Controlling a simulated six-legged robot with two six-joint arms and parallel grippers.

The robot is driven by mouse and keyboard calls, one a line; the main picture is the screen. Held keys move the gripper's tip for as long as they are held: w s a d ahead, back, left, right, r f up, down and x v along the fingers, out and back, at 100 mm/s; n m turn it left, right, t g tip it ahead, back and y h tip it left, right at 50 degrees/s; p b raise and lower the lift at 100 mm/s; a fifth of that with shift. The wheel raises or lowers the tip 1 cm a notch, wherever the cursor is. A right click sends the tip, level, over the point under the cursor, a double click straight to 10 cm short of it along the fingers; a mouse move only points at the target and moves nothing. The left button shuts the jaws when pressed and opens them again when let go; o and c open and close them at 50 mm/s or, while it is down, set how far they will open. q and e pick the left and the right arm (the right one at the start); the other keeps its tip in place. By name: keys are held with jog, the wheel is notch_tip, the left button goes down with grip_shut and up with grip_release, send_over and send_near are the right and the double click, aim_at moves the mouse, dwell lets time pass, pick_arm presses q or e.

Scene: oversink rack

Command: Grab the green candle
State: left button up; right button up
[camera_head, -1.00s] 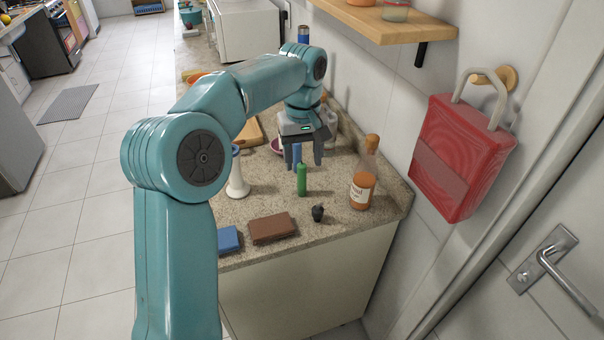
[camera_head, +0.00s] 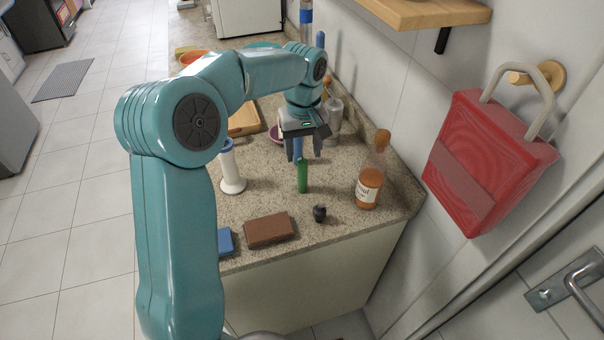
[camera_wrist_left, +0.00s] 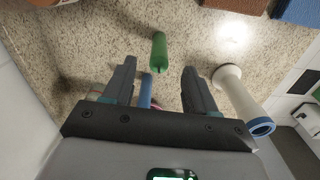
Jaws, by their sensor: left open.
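The green candle (camera_head: 302,175) stands upright on the speckled counter, near its middle. In the left wrist view the candle (camera_wrist_left: 159,52) shows beyond the fingertips, centred between them. My left gripper (camera_head: 304,155) is open just behind and above the candle, and no finger is seen touching it. In the left wrist view the two fingers of this gripper (camera_wrist_left: 158,70) are spread apart. A blue upright thing (camera_head: 297,146) shows between the fingers, behind the candle; the wrist view also shows it (camera_wrist_left: 146,92) nearer the palm. My right gripper is not in view.
A white stand (camera_head: 231,170) is left of the candle. An orange-filled bottle (camera_head: 369,185) is at the right, a small dark item (camera_head: 319,213) in front. Brown (camera_head: 269,230) and blue (camera_head: 225,241) blocks lie near the front edge. A red bag (camera_head: 487,165) hangs on the wall.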

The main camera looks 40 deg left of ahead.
aim_at(304, 160)
pick_arm(q)
jog(key=f, duration=0.4)
jog(key=shift+w, duration=0.3)
jog(key=shift+s+a+f, duration=0.1)
jog(key=shift+f, duration=0.1)
jog(key=f, duration=0.3)
jog(key=f+p, duration=0.1)
jog(key=f, duration=0.1)
jog(key=shift+a, duration=0.25)
jog(key=shift+s+d+r, duration=0.1)
jog(key=shift+s+r, duration=0.05)
jog(key=shift+r, duration=0.05)
grip_shut()
